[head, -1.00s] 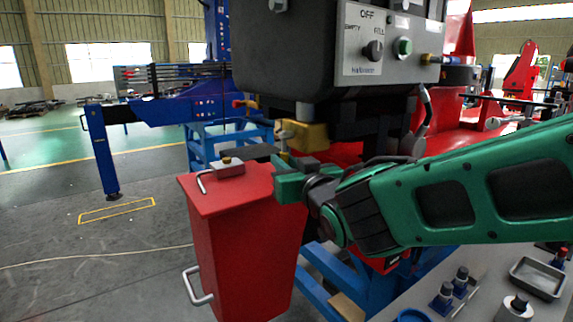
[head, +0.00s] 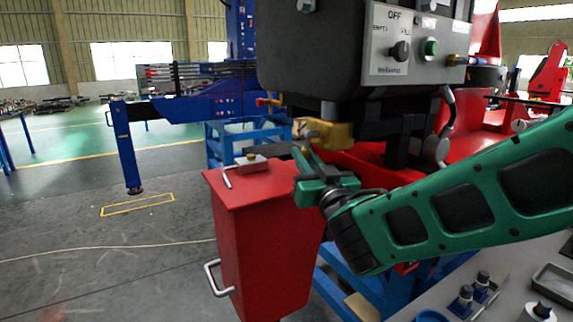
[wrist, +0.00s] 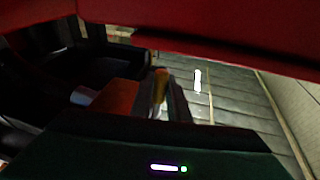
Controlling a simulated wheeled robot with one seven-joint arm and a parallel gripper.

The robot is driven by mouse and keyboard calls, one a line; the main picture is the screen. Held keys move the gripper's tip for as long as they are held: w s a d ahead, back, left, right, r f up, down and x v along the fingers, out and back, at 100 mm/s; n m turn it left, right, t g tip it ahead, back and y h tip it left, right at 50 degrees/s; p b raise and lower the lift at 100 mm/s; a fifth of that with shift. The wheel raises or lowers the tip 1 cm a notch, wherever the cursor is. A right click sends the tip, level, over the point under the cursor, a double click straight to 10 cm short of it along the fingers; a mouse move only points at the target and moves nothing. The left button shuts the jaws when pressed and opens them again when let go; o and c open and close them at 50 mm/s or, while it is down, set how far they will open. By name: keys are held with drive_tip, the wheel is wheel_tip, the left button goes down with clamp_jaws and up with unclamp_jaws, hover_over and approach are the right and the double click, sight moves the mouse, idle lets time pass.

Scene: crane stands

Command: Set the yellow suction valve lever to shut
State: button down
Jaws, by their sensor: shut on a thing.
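The yellow valve (head: 328,133) sits under the dark tank in the head view, just above my gripper (head: 304,154). The green body of my gripper is below the valve, with its fingers pointing up and left. In the wrist view a narrow yellow piece, which looks like the lever (wrist: 160,86), stands between the two fingers of my gripper (wrist: 165,97). My gripper is shut on it. The fingers hide much of the lever in the head view, so its exact angle cannot be told.
A red bin (head: 262,240) stands close to the left of my gripper, with a small block on its lid. A control panel (head: 393,45) is on the tank above. Blue framing (head: 390,292) lies below, and a grey bench with small parts is at lower right. Open floor lies left.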

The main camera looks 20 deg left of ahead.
drive_tip(key=shift+w+d, duration=0.25)
drive_tip(key=shift+d, duration=0.1)
drive_tip(key=c, duration=1.7)
unclamp_jaws()
drive_tip(key=shift+s+a, duration=0.1)
drive_tip(key=shift+s, duration=0.1)
drive_tip(key=shift+v, duration=5.25)
drive_tip(key=shift+f, duration=0.1)
